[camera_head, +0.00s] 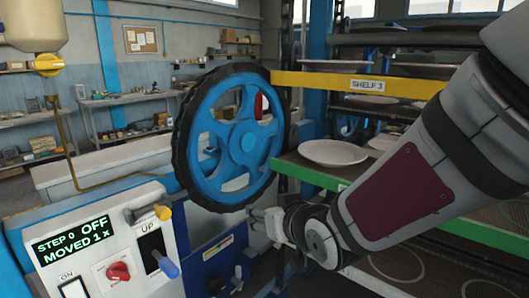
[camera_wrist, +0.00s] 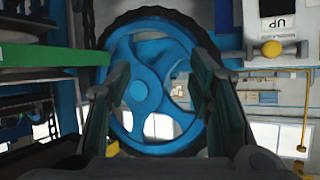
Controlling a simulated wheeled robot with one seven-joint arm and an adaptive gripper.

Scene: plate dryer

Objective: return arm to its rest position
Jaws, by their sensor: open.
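My gripper (camera_wrist: 160,78) is open and empty in the wrist view, its two dark fingers spread on either side of the blue wheel's image. In the head view my arm reaches down from the upper right, and its wrist end is low in front of the rack, right of the wheel's lower edge. The fingers are hard to make out there. The blue handwheel (camera_head: 247,142) with a black rim stands upright left of the rack; it also shows in the wrist view (camera_wrist: 146,92), upside down. I cannot tell the exact gap between fingers and wheel.
A rack with a yellow bar labelled SHELF 3 (camera_head: 366,85) and a green-edged shelf (camera_head: 305,172) holding plates (camera_head: 333,152) stands right. A control panel (camera_head: 104,249) reading STEP 0 OFF, MOVED 1 x, with levers, is at lower left. Workbenches (camera_head: 128,99) line the back.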

